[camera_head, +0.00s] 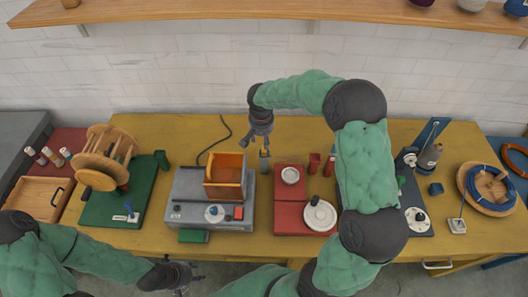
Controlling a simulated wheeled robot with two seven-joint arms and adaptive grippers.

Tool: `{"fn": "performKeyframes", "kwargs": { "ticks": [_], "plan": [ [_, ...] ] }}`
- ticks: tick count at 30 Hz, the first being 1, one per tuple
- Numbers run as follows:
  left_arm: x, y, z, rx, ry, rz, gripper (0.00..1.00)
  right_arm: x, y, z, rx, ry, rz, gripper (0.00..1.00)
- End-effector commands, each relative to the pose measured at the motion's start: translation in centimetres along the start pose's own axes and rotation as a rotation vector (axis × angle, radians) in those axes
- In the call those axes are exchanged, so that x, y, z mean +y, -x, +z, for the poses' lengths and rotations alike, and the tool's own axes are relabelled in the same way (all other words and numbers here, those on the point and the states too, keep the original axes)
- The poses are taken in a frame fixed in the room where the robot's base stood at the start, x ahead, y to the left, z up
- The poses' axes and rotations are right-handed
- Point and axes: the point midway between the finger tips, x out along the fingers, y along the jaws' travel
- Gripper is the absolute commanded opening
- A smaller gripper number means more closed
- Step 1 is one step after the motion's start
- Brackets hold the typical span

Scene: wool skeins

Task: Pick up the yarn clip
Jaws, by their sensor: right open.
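A small grey upright piece (264,164), which may be the yarn clip, stands on the yellow table right of the grey machine. It is too small to make out clearly. My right gripper (261,142) points down just above it, open, and I see nothing held in it. I cannot tell whether the fingertips touch the piece. My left gripper (186,277) is low in front of the table's front edge, far from the piece. Its fingers are too small and dark to show whether they are open.
The grey machine (183,213) with an orange wooden box (225,172) stands left of the small piece. Red blocks (287,211) with white discs stand to its right. A wooden winder (103,155) on a green base is further left. A coil tray (483,205) is far right.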

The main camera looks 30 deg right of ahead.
Motion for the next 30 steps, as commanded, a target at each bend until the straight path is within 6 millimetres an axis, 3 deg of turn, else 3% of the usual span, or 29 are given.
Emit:
{"fn": "performKeyframes", "kwargs": {
  "ticks": [13, 21, 25, 26, 30],
  "plan": [
    [-0.3, -0.8, 0.0, 0.000, 0.000, 0.000, 0.40, 0.8, -4.9, 0.4, -0.001, 0.000, 0.001, 0.49],
    [-0.3, -0.8, 0.0, 0.000, 0.000, 0.000, 0.40, 0.8, -5.1, 0.4, 0.001, 0.000, 0.000, 0.49],
    [-0.3, -0.8, 0.0, 0.000, 0.000, 0.000, 0.40, 0.8, -5.1, 0.4, 0.001, 0.000, 0.000, 0.12],
    [-0.3, -0.8, 0.0, 0.000, 0.000, 0.000, 0.40, 0.8, -5.1, 0.4, 0.001, 0.000, 0.000, 0.08],
    [-0.3, -0.8, 0.0, 0.000, 0.000, 0.000, 0.40, 0.8, -5.1, 0.4, 0.001, 0.000, 0.000, 0.08]
  ]
}}
